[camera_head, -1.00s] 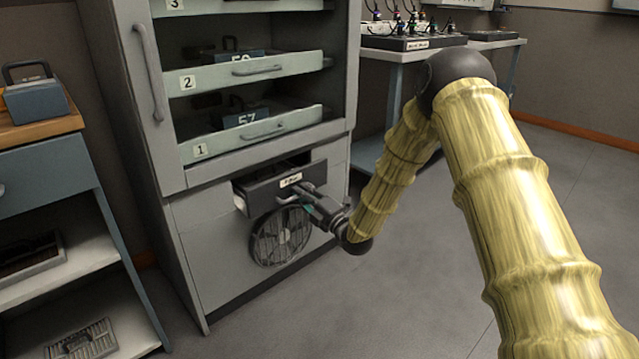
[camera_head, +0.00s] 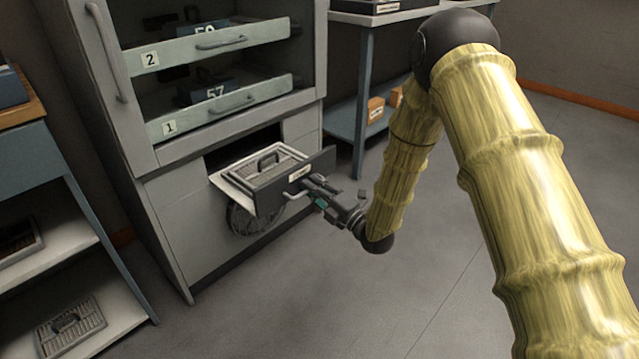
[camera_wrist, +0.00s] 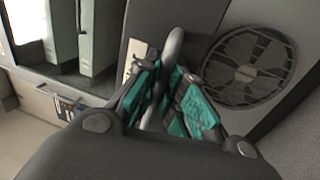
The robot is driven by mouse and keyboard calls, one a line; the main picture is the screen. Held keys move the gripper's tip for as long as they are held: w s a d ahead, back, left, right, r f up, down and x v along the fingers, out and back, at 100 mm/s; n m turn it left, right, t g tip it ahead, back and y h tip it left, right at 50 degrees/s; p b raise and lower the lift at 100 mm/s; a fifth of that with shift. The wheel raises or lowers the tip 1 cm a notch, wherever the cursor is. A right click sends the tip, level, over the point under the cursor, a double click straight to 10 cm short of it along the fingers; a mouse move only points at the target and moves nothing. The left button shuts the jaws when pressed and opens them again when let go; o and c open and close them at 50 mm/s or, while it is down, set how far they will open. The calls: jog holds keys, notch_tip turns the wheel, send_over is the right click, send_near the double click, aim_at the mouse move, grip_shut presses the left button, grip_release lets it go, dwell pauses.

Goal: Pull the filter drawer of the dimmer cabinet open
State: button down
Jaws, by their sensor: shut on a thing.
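The filter drawer (camera_head: 268,186) of the dimmer cabinet (camera_head: 174,201) stands well out of its opening. A filter panel with a dark handle (camera_head: 268,160) lies inside it. The drawer front is dark with a small white label (camera_head: 299,172). My gripper (camera_head: 312,187) is at the drawer front. In the wrist view my gripper (camera_wrist: 166,92) has its teal-padded fingers closed around the drawer's grey bar handle (camera_wrist: 174,48). The label shows beside the handle in the wrist view (camera_wrist: 135,56). The fingers hide part of the handle.
A round fan grille (camera_head: 250,217) is on the cabinet face below the drawer. Shelf trays 1 (camera_head: 220,107) and 2 (camera_head: 205,43) sit above. A side shelf unit (camera_head: 75,230) stands at left. The floor in front and to the right is clear.

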jog(key=c, duration=1.5)
grip_release()
jog(key=shift+s, duration=0.1)
jog(key=v, duration=1.2)
